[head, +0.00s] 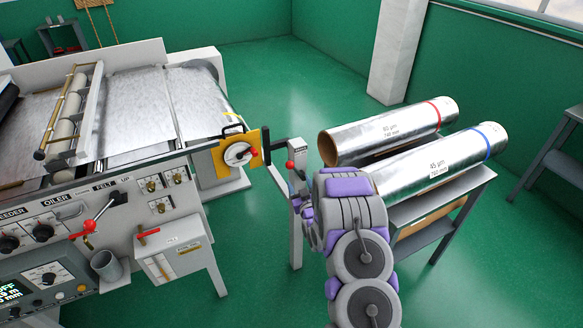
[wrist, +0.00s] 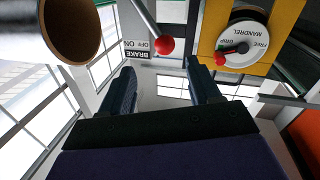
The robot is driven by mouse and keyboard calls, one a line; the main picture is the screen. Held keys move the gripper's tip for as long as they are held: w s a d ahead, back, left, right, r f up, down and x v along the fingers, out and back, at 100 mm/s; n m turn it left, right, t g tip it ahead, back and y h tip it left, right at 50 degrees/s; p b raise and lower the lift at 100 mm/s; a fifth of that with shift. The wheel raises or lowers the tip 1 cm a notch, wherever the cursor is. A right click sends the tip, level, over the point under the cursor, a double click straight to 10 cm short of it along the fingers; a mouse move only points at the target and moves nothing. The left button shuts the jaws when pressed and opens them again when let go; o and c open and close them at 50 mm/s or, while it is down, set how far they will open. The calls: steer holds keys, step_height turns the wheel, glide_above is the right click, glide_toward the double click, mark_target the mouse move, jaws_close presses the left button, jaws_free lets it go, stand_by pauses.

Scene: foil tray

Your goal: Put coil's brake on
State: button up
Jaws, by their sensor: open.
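The brake lever ends in a red ball knob (wrist: 165,46) on a thin metal rod, beside a BRAKE label (wrist: 137,48) marked OFF and ON. In the head view the red knob (head: 290,165) tops a grey post right of the yellow mandrel plate (head: 222,158). My gripper (wrist: 160,75) is open and empty. Its two fingers reach up in the wrist view, with the knob just beyond and between the tips, apparently not touching. The wrist picture is upside down. In the head view my arm hides most of the gripper. Which setting the lever is at, I cannot tell.
The mandrel dial (wrist: 243,48) with a small red knob is close to the right finger. Two foil rolls, with red (head: 434,112) and blue (head: 487,139) bands, lie on a grey stand (head: 462,186) right of my arm. The machine (head: 130,215) fills the left.

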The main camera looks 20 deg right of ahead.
mark_target(291, 168)
steer(key=w, duration=0.3)
steer(key=w+b, duration=0.1)
steer(key=w, duration=0.5)
steer(key=shift+w+d+b, duration=0.3)
steer(key=shift+d, duration=0.1)
steer(key=shift+w+d, duration=0.25)
steer(key=shift+w, duration=0.3)
steer(key=shift+w+a+r, duration=0.1)
steer(key=shift+w+a, duration=0.05)
steer(key=shift+a, duration=0.1)
steer(key=shift+c, duration=0.3)
steer(key=shift+d, duration=0.15)
steer(key=c, duration=0.6)
jaws_close()
